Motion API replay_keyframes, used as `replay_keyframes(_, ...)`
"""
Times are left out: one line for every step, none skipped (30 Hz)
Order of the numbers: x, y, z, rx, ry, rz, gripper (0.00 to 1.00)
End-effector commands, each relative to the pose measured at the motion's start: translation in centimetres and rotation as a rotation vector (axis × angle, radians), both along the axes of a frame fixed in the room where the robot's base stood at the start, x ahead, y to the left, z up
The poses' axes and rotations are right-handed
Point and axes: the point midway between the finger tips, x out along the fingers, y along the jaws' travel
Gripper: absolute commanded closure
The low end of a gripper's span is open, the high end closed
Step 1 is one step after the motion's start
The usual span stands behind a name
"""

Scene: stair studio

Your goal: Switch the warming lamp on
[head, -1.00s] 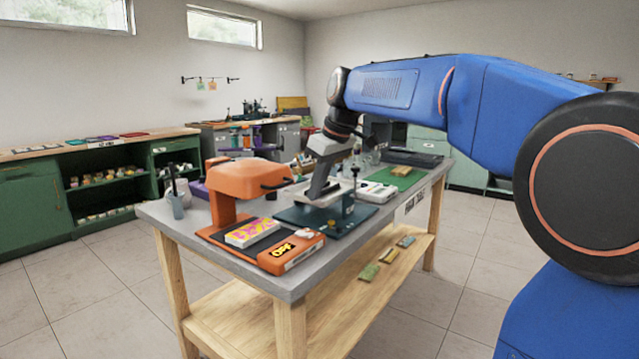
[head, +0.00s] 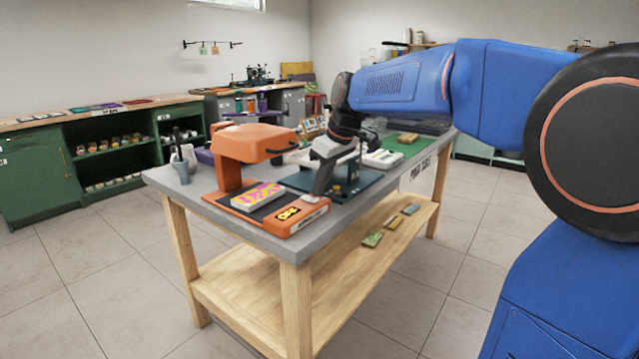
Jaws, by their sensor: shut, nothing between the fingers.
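The orange warming lamp (head: 232,146) stands at the near left end of the grey-topped table, its hood over a dark plate. A pink and yellow patterned block (head: 258,194) lies on that plate under the hood. The lamp's orange switch panel (head: 297,224), with yellow lettering on black, is along the base's near right side. I cannot read the lettering for sure. My gripper (head: 314,197) is shut and points down at the far right end of the panel, hiding the switch there. I cannot tell whether it touches it.
A dark teal press-like stand (head: 350,190) is right behind my gripper. A green mat (head: 408,146) lies further back on the table. A grey cup with tools (head: 184,160) stands left of the lamp. Small blocks lie on the wooden lower shelf (head: 340,258). Floor around the table is clear.

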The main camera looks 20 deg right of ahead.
Motion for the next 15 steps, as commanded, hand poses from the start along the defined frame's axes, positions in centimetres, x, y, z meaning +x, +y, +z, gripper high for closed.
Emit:
replay_keyframes(0.0,0.0,0.0,0.000,0.000,0.000,1.00)
replay_keyframes(0.0,0.0,0.0,0.001,-0.001,0.000,1.00)
replay_keyframes(-0.1,-0.1,-0.1,0.004,-0.005,0.000,1.00)
replay_keyframes(-0.1,-0.1,-0.1,0.009,-0.011,0.000,1.00)
replay_keyframes(-0.2,-0.2,-0.2,0.017,-0.020,0.000,1.00)
replay_keyframes(-0.3,-0.3,-0.5,0.029,-0.034,-0.001,1.00)
replay_keyframes(-0.5,-0.3,-0.6,0.039,-0.047,-0.001,1.00)
replay_keyframes(-0.6,-0.4,-0.7,0.047,-0.060,-0.001,1.00)
replay_keyframes(-0.7,-0.5,-1.0,0.059,-0.076,-0.002,1.00)
replay_keyframes(-0.8,-0.6,-1.1,0.065,-0.088,-0.002,1.00)
replay_keyframes(-0.9,-0.7,-1.3,0.071,-0.096,-0.003,1.00)
replay_keyframes(-0.7,-0.6,-1.2,0.069,-0.093,-0.001,1.00)
replay_keyframes(-0.7,-0.5,-1.2,0.068,-0.092,0.000,1.00)
replay_keyframes(-0.7,-0.5,-1.2,0.068,-0.092,0.000,1.00)
replay_keyframes(-0.7,-0.5,-1.2,0.068,-0.092,0.000,1.00)
